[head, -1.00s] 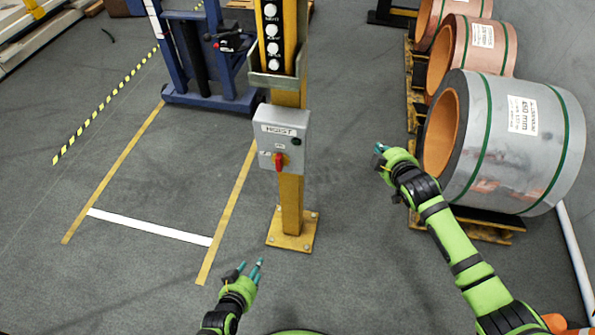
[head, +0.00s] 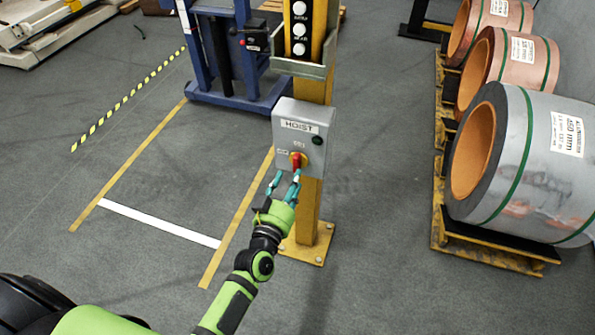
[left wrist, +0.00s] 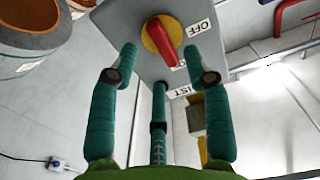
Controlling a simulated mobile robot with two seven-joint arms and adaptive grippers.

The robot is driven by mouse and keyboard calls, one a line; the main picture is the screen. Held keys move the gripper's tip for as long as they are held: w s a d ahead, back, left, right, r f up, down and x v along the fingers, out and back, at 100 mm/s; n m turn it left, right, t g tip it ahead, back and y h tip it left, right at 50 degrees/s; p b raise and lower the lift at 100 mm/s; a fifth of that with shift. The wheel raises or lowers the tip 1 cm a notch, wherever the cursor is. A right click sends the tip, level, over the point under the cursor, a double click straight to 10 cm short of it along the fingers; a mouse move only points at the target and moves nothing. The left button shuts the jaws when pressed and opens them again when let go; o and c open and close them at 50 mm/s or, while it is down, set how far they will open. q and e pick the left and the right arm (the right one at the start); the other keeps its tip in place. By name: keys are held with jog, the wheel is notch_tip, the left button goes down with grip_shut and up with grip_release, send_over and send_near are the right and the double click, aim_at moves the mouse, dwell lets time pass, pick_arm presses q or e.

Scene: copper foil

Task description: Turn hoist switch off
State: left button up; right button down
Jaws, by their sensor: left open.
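The grey hoist switch box (head: 302,135), labelled HOIST, is fixed to a yellow post (head: 306,205). Its red rotary handle (head: 296,161) sits on a yellow disc low on the box front. In the left wrist view the red handle (left wrist: 165,45) lies beyond my fingertips, with an OFF label (left wrist: 198,28) beside it. My left gripper (head: 284,178) is open and just below and in front of the handle; its teal fingers (left wrist: 168,70) spread around the handle's line of sight, with no clear contact. My right gripper is out of view.
A blue lift frame (head: 225,95) stands behind left. Foil coils on pallets (head: 520,150) stand at the right. The floor between post and coils is clear.

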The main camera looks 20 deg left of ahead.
aim_at(297, 162)
pick_arm(q)
jog(key=w, duration=0.4)
jog(key=shift+w+d, duration=0.1)
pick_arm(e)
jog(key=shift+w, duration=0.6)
pick_arm(q)
grip_shut()
